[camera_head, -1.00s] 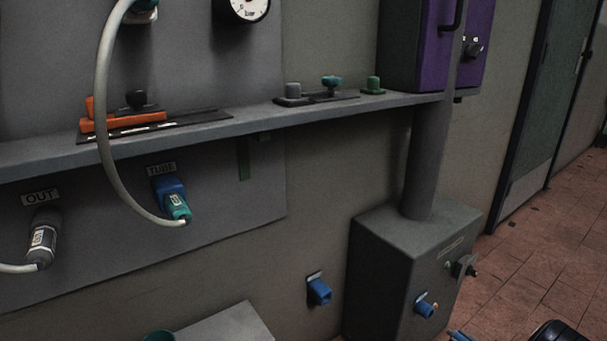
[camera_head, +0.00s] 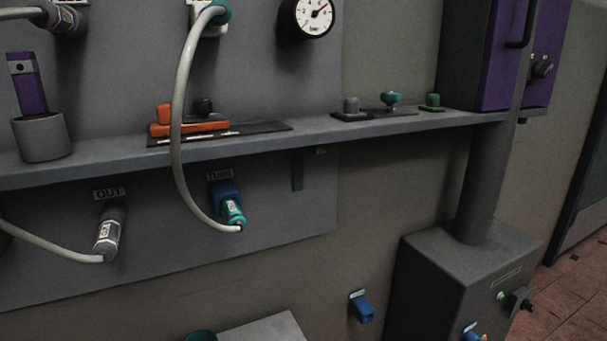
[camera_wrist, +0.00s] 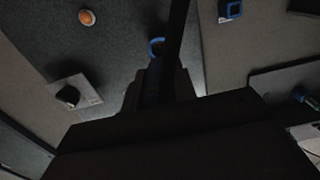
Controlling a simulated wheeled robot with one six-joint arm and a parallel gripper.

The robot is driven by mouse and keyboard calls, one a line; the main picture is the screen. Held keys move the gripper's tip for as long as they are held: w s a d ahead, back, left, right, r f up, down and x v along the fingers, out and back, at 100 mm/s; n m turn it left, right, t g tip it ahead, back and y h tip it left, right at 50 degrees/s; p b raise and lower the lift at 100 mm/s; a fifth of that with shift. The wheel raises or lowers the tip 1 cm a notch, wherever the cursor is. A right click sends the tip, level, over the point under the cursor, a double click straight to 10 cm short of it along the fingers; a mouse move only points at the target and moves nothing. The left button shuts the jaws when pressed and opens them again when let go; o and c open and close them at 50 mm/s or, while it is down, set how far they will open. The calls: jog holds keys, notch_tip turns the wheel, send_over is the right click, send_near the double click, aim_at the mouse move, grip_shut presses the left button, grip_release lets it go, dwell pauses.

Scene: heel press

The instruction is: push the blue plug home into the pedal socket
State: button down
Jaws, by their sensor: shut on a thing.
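In the wrist view my gripper (camera_wrist: 158,84) is dark and shut on the blue plug (camera_wrist: 152,82), which shows only as a shadowed, dark bluish shape between the jaws. A blue ring (camera_wrist: 155,47), the pedal socket, shows just beyond the jaws on the grey box face. The plug's tip and the ring's lower part are hidden or too dark, so I cannot tell whether they touch. In the head view the blue socket (camera_head: 470,334) on the grey box is cut by the bottom edge. My gripper is outside that view.
The grey box (camera_head: 445,270) carries a black knob (camera_head: 520,299), also in the wrist view on a pale plate (camera_wrist: 80,92), and an orange button (camera_wrist: 87,17). Another blue socket (camera_head: 362,308) sits on the wall to the left. A shelf (camera_head: 330,131) runs above.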

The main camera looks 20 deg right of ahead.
jog(key=shift+w+a, duration=0.15)
jog(key=shift+w, duration=0.7)
jog(key=shift+w+a, duration=0.1)
jog(key=shift+w, duration=0.75)
jog(key=shift+w+a, duration=0.2)
jog(key=shift+w, duration=1.25)
dwell(0.4)
jog(key=c, duration=1.1)
grip_release()
jog(key=shift+o, duration=0.2)
jog(key=s+d+p, duration=0.1)
jog(key=s+p, duration=0.2)
jog(key=s, duration=0.7)
jog(key=shift+s+d, duration=0.25)
jog(key=shift+s, duration=0.1)
jog(key=w+a+b, duration=0.1)
jog(key=w+b, duration=0.2)
jog(key=w, duration=0.6)
jog(key=shift+w+a, duration=0.2)
jog(key=shift+w, duration=0.2)
